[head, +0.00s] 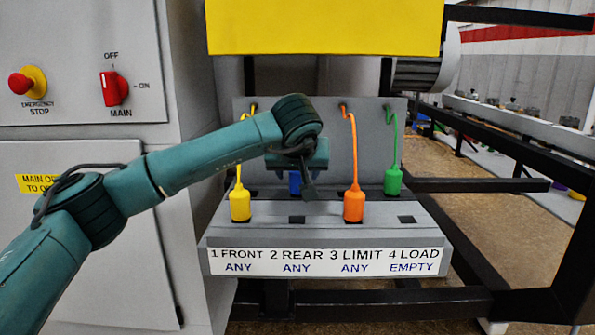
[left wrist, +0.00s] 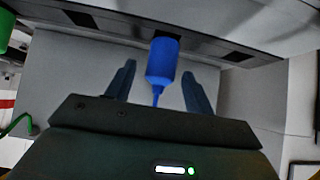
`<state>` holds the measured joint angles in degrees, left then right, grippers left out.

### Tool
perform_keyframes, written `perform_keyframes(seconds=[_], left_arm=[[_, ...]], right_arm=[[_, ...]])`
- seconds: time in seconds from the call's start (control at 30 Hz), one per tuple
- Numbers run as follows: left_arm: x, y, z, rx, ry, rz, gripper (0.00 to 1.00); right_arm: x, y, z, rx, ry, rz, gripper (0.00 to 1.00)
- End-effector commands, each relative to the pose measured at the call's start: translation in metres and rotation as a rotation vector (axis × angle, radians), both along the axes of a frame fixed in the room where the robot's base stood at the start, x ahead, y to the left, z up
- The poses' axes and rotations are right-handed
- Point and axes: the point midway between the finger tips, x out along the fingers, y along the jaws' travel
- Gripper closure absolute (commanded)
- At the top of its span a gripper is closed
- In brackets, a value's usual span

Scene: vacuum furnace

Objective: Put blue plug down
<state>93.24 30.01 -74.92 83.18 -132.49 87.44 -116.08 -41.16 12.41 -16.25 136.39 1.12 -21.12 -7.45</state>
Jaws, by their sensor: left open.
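The blue plug (head: 295,183) stands in the back row of the panel, in the 2 REAR column, partly hidden behind my left gripper (head: 308,185) in the head view. In the left wrist view the blue plug (left wrist: 162,62) sits between the two spread fingers of my left gripper (left wrist: 158,85), with a visible gap on each side. Its thin blue cord runs down toward the gripper body. The plug's far end meets the panel's ledge; its socket is hidden. My right gripper is not in view.
The yellow plug (head: 240,205) and orange plug (head: 353,205) stand in front-row slots. The green plug (head: 393,181) stands in the back row. Front slots at 2 (head: 297,219) and 4 (head: 407,219) are empty. A yellow panel (head: 325,27) hangs above; a grey cabinet (head: 80,60) stands left.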

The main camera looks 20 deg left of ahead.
Motion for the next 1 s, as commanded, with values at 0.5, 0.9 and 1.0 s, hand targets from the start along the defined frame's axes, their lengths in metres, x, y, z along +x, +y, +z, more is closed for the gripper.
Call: perform_keyframes(seconds=[0.5,0.9,1.0], left_arm=[[-0.060,-0.018,0.067,0.000,-0.005,-0.003,0.47],[-0.085,-0.024,0.089,0.000,0.000,0.000,0.47],[-0.085,-0.024,0.088,0.000,0.000,0.000,0.47]], right_arm=[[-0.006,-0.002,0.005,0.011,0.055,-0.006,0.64],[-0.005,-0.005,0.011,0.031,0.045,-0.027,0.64],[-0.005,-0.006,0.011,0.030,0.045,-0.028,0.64]])
